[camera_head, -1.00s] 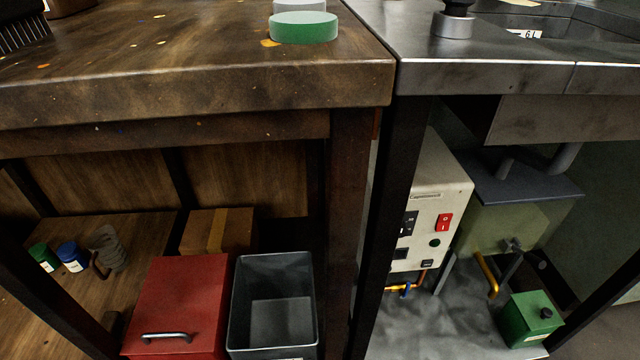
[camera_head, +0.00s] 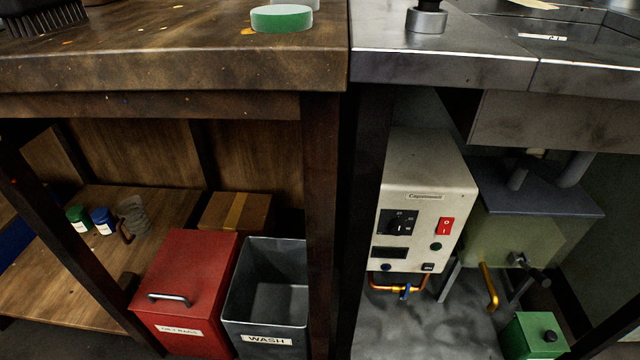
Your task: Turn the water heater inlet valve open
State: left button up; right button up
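The water heater (camera_head: 428,170) is a cream box under the metal counter, right of the dark table legs. Its front has a black dial, a red switch, a dark display and a green button. Copper pipe (camera_head: 384,287) runs under the box. A small blue valve handle (camera_head: 407,292) sits on this pipe, just below the box. I cannot tell its exact turn angle. Neither of my grippers is in view.
A red lidded box (camera_head: 186,285) and a grey bin marked WASH (camera_head: 266,335) stand left of the heater. A green-grey tank (camera_head: 515,235) and a green can (camera_head: 533,338) stand right. The wooden bench edge (camera_head: 180,65) and metal counter edge (camera_head: 440,70) overhang the space.

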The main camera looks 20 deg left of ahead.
aim_at(403, 296)
jog(key=i+l+u, duration=0.2)
jog(key=l, duration=0.2)
jog(key=i, duration=0.35)
jog(key=k, duration=0.55)
jog(key=i+l+u, duration=0.35)
jog(key=l, duration=0.25)
jog(key=i+l+u, duration=0.15)
jog(key=k+j+z, duration=0.1)
jog(key=j+z, duration=0.3)
jog(key=i+j+z, duration=0.2)
jog(key=j, duration=0.25)
